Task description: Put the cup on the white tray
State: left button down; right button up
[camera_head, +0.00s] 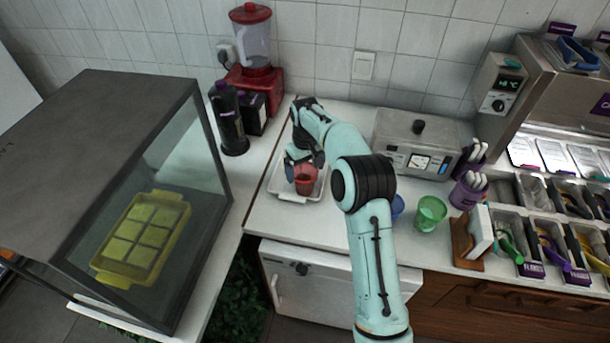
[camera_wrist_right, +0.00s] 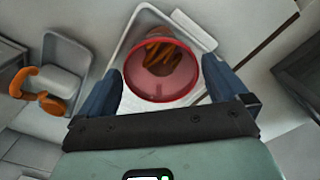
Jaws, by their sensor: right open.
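The red cup (camera_head: 305,184) is upright within the outline of the white tray (camera_head: 278,184) in the head view and appears to stand on it near its front edge. My right gripper (camera_head: 303,164) is just above and around the cup. In the right wrist view, the cup's round red rim (camera_wrist_right: 130,84) lies between the two blue fingers of the open gripper (camera_wrist_right: 161,80). Brown-orange shapes show inside the cup. The tray (camera_wrist_right: 133,38) also shows beneath it. Contact between fingers and cup cannot be told. My left gripper is not in view.
A green cup (camera_head: 431,214) and a partly hidden blue cup (camera_head: 397,206) stand right of my arm. A metal appliance (camera_head: 418,143) is behind them. A red blender (camera_head: 254,55) and dark bottle (camera_head: 229,120) stand back left. A glass-sided case (camera_head: 130,170) fills the left.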

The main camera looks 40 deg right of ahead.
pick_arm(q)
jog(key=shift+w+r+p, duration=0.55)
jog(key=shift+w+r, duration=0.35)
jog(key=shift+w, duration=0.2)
pick_arm(e)
notch_tip(320, 180, up, 8)
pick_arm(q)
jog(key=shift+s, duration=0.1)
pick_arm(e)
jog(key=shift+f, duration=0.15)
